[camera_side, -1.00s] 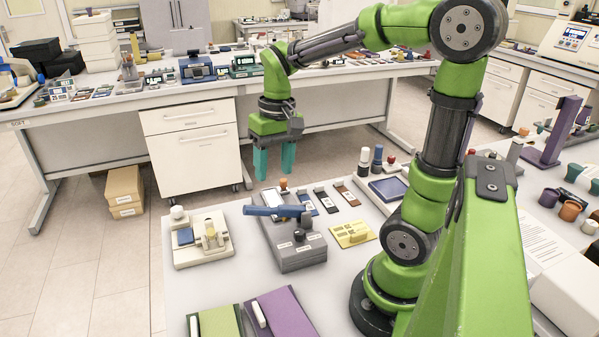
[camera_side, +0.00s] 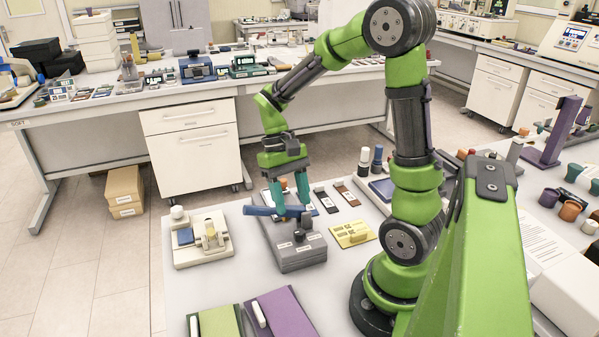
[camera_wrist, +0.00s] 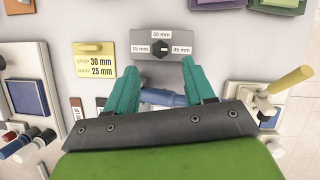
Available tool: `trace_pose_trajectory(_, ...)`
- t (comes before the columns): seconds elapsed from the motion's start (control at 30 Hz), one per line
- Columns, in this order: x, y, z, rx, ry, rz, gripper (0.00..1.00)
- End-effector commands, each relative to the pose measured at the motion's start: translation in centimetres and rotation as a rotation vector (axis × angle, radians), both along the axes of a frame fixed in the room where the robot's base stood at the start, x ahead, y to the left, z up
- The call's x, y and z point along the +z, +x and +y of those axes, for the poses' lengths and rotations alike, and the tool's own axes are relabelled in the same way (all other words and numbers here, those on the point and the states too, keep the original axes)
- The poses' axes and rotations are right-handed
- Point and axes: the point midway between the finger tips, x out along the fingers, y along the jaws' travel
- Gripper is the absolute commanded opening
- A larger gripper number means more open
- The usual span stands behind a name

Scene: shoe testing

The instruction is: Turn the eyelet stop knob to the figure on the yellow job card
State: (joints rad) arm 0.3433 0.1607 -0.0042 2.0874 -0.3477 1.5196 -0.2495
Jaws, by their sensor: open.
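The grey eyelet block (camera_side: 305,258) stands on the table; the wrist view shows its face (camera_wrist: 190,40) with labels 15 mm at left, 30 mm at top and 45 mm at right. The block's blue lever (camera_side: 258,210) also shows between my fingers in the wrist view (camera_wrist: 165,98). The yellow job card (camera_side: 352,234) reads STOP 30 mm, MARK 25 mm in the wrist view (camera_wrist: 94,68). My gripper (camera_wrist: 160,70) is open above the block, fingertips short of the knob, holding nothing.
A cream fixture with a blue pad (camera_side: 203,238) stands left of the block. Green (camera_side: 215,321) and purple (camera_side: 280,313) folders lie in front. Bare table lies around the card.

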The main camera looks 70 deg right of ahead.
Motion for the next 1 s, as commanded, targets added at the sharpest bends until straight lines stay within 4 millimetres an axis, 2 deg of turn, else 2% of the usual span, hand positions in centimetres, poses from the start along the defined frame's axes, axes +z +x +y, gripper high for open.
trace_pose_trajectory(0.1,-2.4,-0.9,0.6,-0.001,0.002,0.005,0.53)
trace_pose_trajectory(0.3,-5.1,-1.8,1.2,-0.001,0.001,0.003,0.53)
trace_pose_trajectory(0.5,-6.2,-2.2,1.4,-0.002,0.000,0.000,0.53)
trace_pose_trajectory(0.77,-6.2,-2.2,1.4,-0.002,0.000,-0.001,0.53)
trace_pose_trajectory(1.0,-6.2,-2.1,1.4,-0.001,0.000,-0.001,0.17)
